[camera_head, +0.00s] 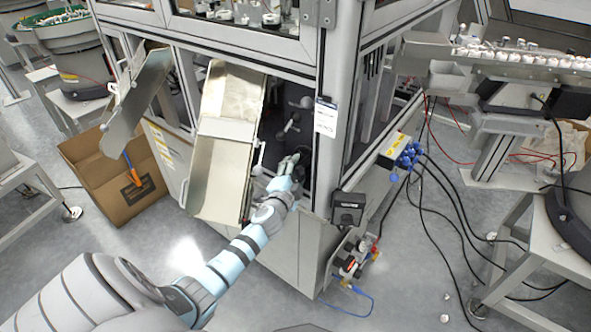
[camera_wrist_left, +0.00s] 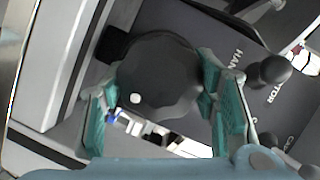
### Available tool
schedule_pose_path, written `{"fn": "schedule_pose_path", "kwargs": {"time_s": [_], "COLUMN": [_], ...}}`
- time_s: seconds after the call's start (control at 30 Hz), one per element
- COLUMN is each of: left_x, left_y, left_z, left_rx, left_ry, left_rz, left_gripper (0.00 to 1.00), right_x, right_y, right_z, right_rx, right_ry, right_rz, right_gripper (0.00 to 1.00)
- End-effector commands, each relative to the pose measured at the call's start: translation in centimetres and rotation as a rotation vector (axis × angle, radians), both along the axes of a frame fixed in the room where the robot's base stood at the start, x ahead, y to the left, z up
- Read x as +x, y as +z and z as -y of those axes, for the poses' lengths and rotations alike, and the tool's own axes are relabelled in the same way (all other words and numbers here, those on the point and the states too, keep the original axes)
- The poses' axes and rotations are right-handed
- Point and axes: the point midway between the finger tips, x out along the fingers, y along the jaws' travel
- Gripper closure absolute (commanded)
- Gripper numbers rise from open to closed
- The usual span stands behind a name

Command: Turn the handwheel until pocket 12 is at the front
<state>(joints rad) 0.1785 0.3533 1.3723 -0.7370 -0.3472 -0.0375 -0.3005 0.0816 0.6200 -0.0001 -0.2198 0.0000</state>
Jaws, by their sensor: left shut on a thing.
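The handwheel (camera_wrist_left: 158,78) is a black, lobed knob with a small white dot near its lower left edge, in the left wrist view. My left gripper (camera_wrist_left: 165,108) has its teal finger pads on both sides of the knob and is shut on it. In the head view my left gripper (camera_head: 288,163) reaches into the dark opening of the machine, and the handwheel there is mostly hidden. No pocket numbers are readable. My right gripper is not in view.
A metal chute (camera_head: 222,150) stands left of the opening, with a cardboard box (camera_head: 118,178) beyond it. A machine post (camera_head: 335,100) rises right of my arm. Blue pneumatic fittings (camera_head: 407,157) and cables lie further right. A dark ball-ended lever (camera_wrist_left: 270,70) sits close to the knob.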

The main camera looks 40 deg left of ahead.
Motion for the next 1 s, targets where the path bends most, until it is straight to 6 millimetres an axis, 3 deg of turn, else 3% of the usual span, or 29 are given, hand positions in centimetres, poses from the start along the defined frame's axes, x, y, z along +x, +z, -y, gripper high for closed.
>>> {"fn": "schedule_pose_path", "kwargs": {"time_s": [0.4,0.43,0.57,0.87,1.0], "left_x": [-0.1,-0.1,-0.1,-0.1,-1.8], "left_y": [-0.2,-0.2,-0.2,-0.1,0.1], "left_z": [-0.1,-0.1,-0.1,0.0,0.7], "left_rx": [-0.008,-0.008,-0.008,-0.007,-0.007], "left_ry": [0.003,0.003,0.002,0.001,-0.001], "left_rz": [-0.004,-0.004,-0.003,-0.001,-0.001], "left_gripper": [0.74,0.43,0.25,0.25,0.25], "right_x": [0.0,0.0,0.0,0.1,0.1], "right_y": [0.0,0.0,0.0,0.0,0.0], "right_z": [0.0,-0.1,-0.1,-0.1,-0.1], "right_rx": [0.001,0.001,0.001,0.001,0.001], "right_ry": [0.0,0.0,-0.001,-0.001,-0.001], "right_rz": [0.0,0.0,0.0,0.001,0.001], "right_gripper": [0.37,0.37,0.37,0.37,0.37]}}
